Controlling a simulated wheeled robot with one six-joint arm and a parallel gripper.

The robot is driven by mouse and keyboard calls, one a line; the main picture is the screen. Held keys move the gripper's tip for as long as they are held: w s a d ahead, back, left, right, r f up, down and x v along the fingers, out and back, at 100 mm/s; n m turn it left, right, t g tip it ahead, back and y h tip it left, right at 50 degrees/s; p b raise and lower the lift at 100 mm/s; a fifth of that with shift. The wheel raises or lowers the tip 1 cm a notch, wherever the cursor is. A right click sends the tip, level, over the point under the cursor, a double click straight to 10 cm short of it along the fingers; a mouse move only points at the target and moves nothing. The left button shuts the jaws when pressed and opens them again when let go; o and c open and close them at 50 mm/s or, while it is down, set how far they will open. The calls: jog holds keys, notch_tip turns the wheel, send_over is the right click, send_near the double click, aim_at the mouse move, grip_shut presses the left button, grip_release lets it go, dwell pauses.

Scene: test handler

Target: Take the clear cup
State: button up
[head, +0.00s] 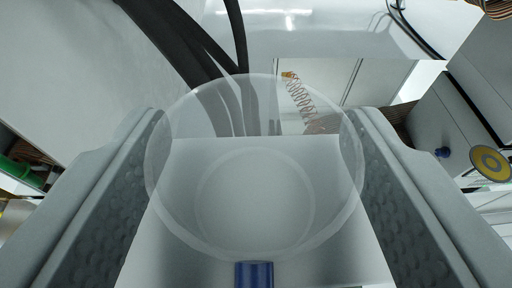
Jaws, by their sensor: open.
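The clear cup (254,248) is see-through, with a round rim and a smaller round base showing through it. In the head view it sits in the middle, between the two grey textured fingers of my gripper (255,165). My gripper is open, with one finger at the cup's left and one at its right. The fingers' edges come very close to the cup's sides in the picture; I cannot tell whether they touch it. A white surface shows through the cup.
A blue cylindrical part (254,275) is just below the cup in the picture. Thick black cables (190,45) run behind it at the upper left. A coiled orange cord (300,95) hangs beyond. A yellow-and-grey disc (489,163) is on a grey housing at the right.

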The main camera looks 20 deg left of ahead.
jog(key=c, duration=0.6)
jog(key=shift+r, duration=0.4)
jog(key=shift+s, duration=0.15)
jog(key=s+d, duration=0.3)
jog(key=s, duration=0.6)
jog(key=shift+s, duration=0.15)
dwell(1.1)
